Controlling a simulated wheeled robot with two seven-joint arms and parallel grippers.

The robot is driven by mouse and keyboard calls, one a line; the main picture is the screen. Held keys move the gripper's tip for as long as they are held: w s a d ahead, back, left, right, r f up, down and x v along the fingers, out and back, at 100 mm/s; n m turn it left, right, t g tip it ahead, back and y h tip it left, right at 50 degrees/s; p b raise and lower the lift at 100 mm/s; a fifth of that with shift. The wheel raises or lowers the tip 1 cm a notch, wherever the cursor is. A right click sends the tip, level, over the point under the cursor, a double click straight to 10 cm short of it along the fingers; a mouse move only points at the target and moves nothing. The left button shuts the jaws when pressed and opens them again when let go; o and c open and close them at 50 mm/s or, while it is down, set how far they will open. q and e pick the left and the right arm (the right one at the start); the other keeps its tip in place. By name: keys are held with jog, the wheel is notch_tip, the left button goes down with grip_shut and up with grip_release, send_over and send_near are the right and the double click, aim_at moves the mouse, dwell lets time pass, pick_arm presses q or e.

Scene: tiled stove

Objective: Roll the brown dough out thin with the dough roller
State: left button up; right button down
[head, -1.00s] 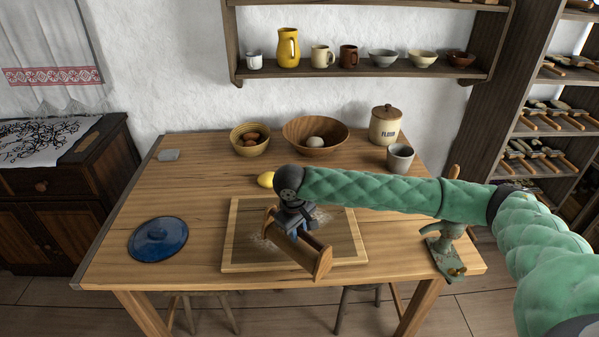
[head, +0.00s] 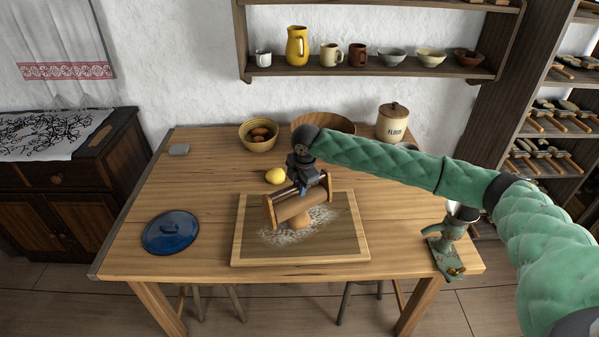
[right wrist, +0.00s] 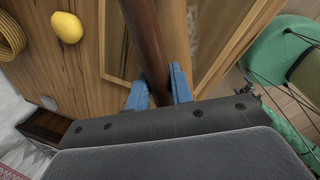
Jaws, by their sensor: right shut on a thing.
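The dough roller (head: 294,207), a wooden cylinder in a frame with end plates, hangs tilted over the board. My right gripper (head: 305,181) is shut on its top bar; in the right wrist view the blue fingers (right wrist: 158,88) close around the brown bar (right wrist: 146,40). The brown dough (head: 303,222) is a small lump on the floured middle of the wooden board (head: 345,259), just below the roller and partly hidden by it. I cannot tell whether roller and dough touch. My left gripper is not in view.
A blue lid (head: 170,232) lies left of the board and a lemon (head: 275,176) behind it. A bowl of eggs (head: 259,135), a wooden bowl (head: 330,124) and a flour jar (head: 392,122) stand at the back. A green clamped grinder (head: 446,240) stands at the right edge.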

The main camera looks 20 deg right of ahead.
jog(key=n, duration=0.1)
jog(key=w+r+n, duration=0.1)
jog(key=w+n, duration=0.1)
jog(key=shift+w+d+r+y+p, duration=0.15)
jog(key=shift+d+r+y+p, duration=0.15)
jog(key=shift+p, duration=0.1)
jog(key=shift+w+d+n, duration=0.1)
jog(key=shift+w+n, duration=0.25)
jog(key=shift+n, duration=0.15)
jog(key=shift+b+x, duration=0.65)
jog(key=shift+x, duration=0.2)
jog(key=shift+s+d+f+b, duration=0.1)
jog(key=shift+s+f+b, duration=0.1)
jog(key=shift+f+b, duration=0.3)
jog(key=shift+f, duration=0.45)
jog(key=shift+b+x, duration=0.8)
jog(key=shift+b, duration=0.05)
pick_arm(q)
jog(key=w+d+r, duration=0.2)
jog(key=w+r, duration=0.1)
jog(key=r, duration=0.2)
pick_arm(e)
jog(key=shift+s+f, duration=0.15)
jog(key=shift+f, duration=0.15)
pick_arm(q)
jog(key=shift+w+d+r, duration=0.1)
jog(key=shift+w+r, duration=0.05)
pick_arm(e)
jog(key=shift+f, duration=0.6)
